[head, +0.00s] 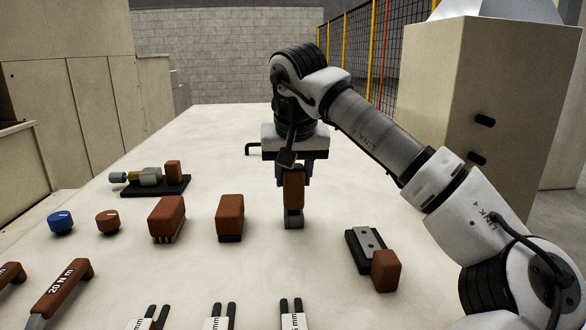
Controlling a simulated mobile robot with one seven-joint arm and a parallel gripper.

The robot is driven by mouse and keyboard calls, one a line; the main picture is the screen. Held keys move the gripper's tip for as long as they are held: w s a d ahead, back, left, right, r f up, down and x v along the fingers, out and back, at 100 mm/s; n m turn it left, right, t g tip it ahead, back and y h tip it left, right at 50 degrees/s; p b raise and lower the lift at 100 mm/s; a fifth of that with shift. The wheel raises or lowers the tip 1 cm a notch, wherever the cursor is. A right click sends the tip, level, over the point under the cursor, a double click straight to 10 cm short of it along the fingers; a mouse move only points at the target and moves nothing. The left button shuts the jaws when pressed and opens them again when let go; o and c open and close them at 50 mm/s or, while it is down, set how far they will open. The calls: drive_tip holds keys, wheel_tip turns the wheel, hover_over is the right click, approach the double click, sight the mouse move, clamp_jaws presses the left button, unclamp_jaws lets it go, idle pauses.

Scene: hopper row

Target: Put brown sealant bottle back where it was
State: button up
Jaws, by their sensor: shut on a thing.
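My gripper (293,172) points down over the middle of the pale table. It is shut on a brown thing with a grey lower end, which I take to be the brown sealant bottle (293,190). The bottle is upright, and the fingers partly cover its upper part. I cannot tell whether its grey lower end touches the table or hangs just above it. No other bottle shows.
Brown-topped blocks (230,217) and (167,218) stand left of the bottle, with a brown knob (108,221) and blue knob (61,222) beyond. A dark-based fixture (155,184) lies back left. A brown-ended black piece (372,256) lies right. Several tools line the front. The table (215,125) behind is mostly clear.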

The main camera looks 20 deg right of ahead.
drive_tip(key=shift+f+b, duration=0.3)
drive_tip(key=shift+f, duration=0.35)
drive_tip(key=o, duration=1.1)
drive_tip(key=shift+r, duration=0.15)
